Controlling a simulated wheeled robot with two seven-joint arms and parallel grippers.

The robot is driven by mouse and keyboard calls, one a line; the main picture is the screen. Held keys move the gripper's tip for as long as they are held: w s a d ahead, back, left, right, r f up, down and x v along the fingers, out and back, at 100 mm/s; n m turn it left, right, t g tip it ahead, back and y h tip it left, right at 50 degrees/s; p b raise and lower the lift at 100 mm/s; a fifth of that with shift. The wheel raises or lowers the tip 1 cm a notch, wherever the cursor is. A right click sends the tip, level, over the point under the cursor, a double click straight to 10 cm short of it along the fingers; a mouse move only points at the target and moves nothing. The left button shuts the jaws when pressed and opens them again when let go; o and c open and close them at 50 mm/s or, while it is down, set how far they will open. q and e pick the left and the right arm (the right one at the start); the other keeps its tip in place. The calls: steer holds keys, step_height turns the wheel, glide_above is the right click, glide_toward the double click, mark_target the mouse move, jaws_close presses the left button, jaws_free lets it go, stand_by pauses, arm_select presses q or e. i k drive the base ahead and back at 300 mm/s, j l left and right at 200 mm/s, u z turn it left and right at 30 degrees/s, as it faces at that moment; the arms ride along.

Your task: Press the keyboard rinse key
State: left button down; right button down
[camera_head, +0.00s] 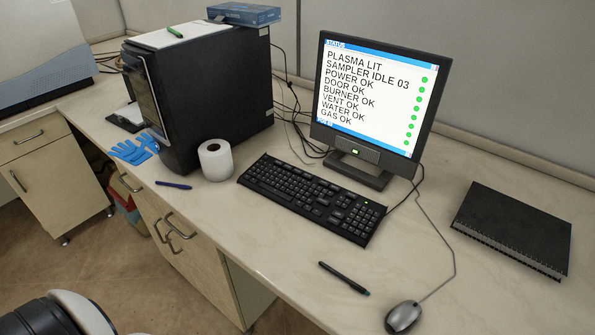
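The black keyboard (300,195) lies flat on the pale worktop, in front of the monitor and angled down to the right. Nothing covers it. Its key labels are too small to read, so I cannot tell which key is the rinse key. The monitor (375,95) is lit and reads "PLASMA LIT", "SAMPLER IDLE 03" and several OK lines with green dots. Neither of my grippers is in view.
A white paper roll (216,161) and a black computer tower (205,95) stand left of the keyboard. A black pen (344,279) and a grey mouse (403,317) lie in front right. A black notebook (515,228) lies at the right.

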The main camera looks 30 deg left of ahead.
mark_target(296, 171)
steer(key=j+z, duration=0.2)
steer(key=j, duration=1.95)
